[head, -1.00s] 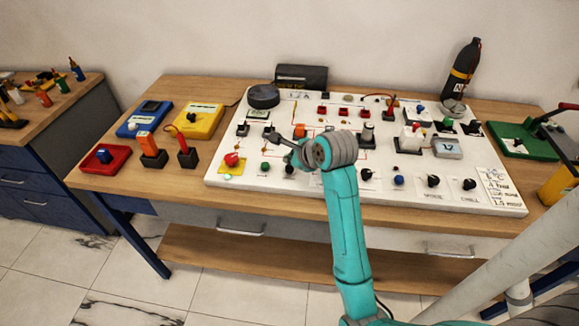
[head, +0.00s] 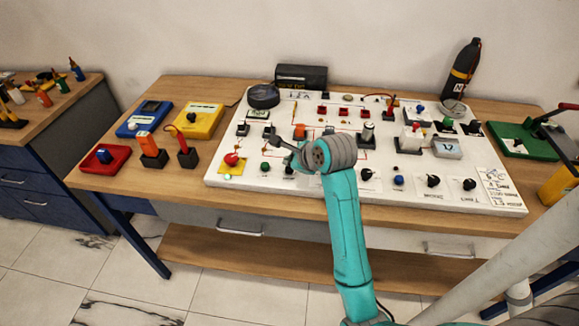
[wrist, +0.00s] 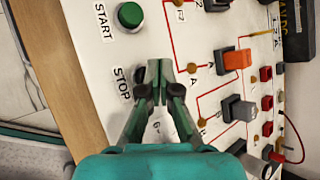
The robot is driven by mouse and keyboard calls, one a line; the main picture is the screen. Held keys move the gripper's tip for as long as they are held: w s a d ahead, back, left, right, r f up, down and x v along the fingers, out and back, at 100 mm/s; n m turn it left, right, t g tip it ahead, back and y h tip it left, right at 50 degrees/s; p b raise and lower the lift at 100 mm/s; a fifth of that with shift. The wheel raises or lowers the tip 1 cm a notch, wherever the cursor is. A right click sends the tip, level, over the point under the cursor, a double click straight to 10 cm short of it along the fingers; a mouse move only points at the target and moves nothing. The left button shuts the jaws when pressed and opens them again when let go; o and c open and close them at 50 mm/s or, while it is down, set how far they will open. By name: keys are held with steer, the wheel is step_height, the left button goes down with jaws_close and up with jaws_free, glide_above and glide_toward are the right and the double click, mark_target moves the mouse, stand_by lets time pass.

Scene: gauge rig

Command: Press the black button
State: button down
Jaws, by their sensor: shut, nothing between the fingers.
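The black button beside the STOP label (wrist: 121,83) is mostly hidden behind my gripper (wrist: 159,68) in the wrist view; only a dark edge (wrist: 140,75) shows. In the head view a black button (head: 289,170) sits on the white panel's front part, right of the green button (head: 264,167). The green START button (wrist: 131,16) is above STOP in the wrist view. My gripper is shut and empty, its tips over the panel close to the STOP label. I cannot tell whether they touch the button.
The white panel (head: 222,178) holds several switches, knobs and lamps. An orange switch (wrist: 237,59) and grey block (wrist: 240,110) stand right of my gripper in the wrist view. A red button on a yellow base (head: 232,160) is left of the green button. The tabletop's front edge is near.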

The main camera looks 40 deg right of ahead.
steer(key=shift+f, duration=0.55)
stand_by(0.5)
steer(key=shift+r, duration=1)
steer(key=shift+r, duration=2.5)
steer(key=shift+s, duration=0.1)
